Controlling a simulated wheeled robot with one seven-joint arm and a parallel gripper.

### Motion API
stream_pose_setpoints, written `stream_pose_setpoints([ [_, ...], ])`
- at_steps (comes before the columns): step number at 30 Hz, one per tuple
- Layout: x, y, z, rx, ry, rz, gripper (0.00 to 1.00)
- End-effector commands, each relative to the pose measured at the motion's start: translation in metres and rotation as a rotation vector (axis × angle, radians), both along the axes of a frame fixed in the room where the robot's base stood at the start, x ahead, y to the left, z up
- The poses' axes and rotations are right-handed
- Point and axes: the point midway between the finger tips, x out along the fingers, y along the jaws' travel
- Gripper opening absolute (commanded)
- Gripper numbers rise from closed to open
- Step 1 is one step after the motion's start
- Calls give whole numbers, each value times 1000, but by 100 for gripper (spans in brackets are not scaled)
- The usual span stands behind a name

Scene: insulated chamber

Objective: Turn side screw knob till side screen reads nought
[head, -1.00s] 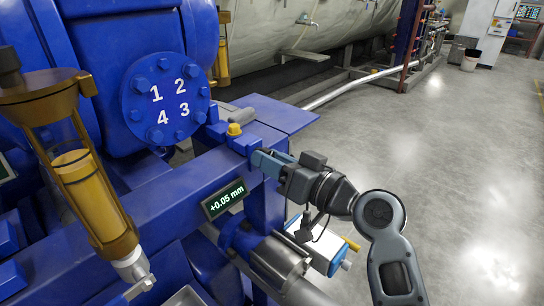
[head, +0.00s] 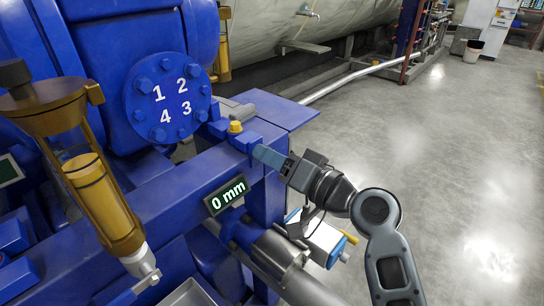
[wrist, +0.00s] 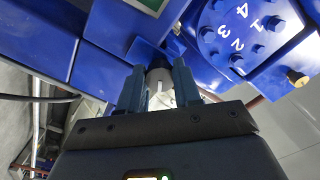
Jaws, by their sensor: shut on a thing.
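The side screen (head: 226,196) on the blue frame reads "0 mm" in the head view. My gripper (head: 266,157) reaches the blue block at the frame's right end from the right, and it hides the side screw knob there. In the wrist view, the knob (wrist: 159,88) is a dark and grey round piece between the two fingers of my gripper (wrist: 158,92). The fingers are shut on it. Part of the screen's edge shows at the top of the wrist view, its reading not visible.
A round blue flange (head: 168,103) numbered 1 to 4 stands behind the frame. A yellow cap (head: 235,127) sits on the block near my gripper. A brass-framed oiler (head: 100,195) stands at left. A grey shaft lies below. The floor (head: 460,180) at right is clear.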

Motion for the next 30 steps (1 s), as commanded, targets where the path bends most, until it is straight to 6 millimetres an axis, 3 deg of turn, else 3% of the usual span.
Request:
stream_pose_setpoints([
  [5, 0, -1, -1, -1, 1, -1, 2],
  [6, 0, -1, -1, -1, 1, -1, 34],
  [14, 0, 0, -1, -1, 0, -1, 58],
  [23, -2, -4, -1, -1, 0, -2, 58],
  [30, -23, -31, -2, -1, 0, -4, 58],
])
